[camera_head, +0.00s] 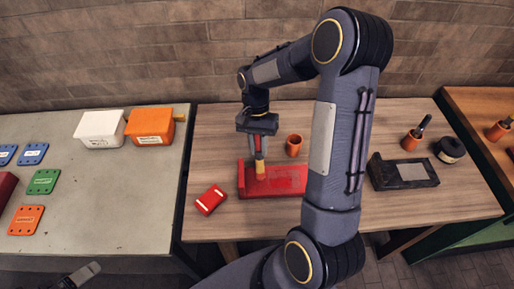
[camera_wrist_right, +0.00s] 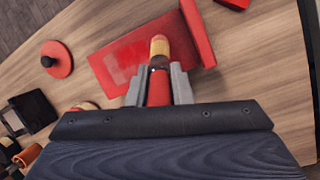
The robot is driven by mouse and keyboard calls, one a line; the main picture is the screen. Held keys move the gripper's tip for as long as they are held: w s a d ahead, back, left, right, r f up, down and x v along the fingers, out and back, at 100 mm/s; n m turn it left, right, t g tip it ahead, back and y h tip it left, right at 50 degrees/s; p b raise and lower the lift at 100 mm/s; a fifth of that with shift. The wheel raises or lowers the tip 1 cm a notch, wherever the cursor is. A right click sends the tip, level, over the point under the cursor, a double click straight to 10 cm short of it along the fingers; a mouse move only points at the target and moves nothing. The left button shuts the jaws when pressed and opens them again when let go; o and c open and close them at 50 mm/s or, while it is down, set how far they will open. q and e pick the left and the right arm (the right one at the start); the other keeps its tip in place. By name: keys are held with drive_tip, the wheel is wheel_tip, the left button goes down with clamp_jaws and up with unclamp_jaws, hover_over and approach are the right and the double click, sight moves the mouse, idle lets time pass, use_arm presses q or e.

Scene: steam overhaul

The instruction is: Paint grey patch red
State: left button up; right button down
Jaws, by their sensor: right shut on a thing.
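In the right wrist view the casting shows a flat red plate (camera_wrist_right: 118,66) and a raised red wall (camera_wrist_right: 196,30). The plate looks red wherever it shows, with a slightly lighter area near its middle. A grey patch (camera_head: 412,172) shows on a black block at the right.
A small red block (camera_head: 210,199) lies left of the casting. An orange cup (camera_head: 294,145) stands behind it. A black block (camera_head: 388,179), a cup with a tool (camera_head: 412,143) and a round black tin (camera_head: 450,150) stand right. My right arm hides the middle.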

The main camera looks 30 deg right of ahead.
sight(259, 139)
drive_tip(key=shift+r+p, duration=0.3)
drive_tip(key=shift+r, duration=0.35)
drive_tip(key=shift+a+r+p, duration=0.1)
drive_tip(key=shift+r+p, duration=0.5)
drive_tip(key=shift+r, duration=0.2)
drive_tip(key=shift+r+p, duration=0.6)
drive_tip(key=shift+r, duration=0.6)
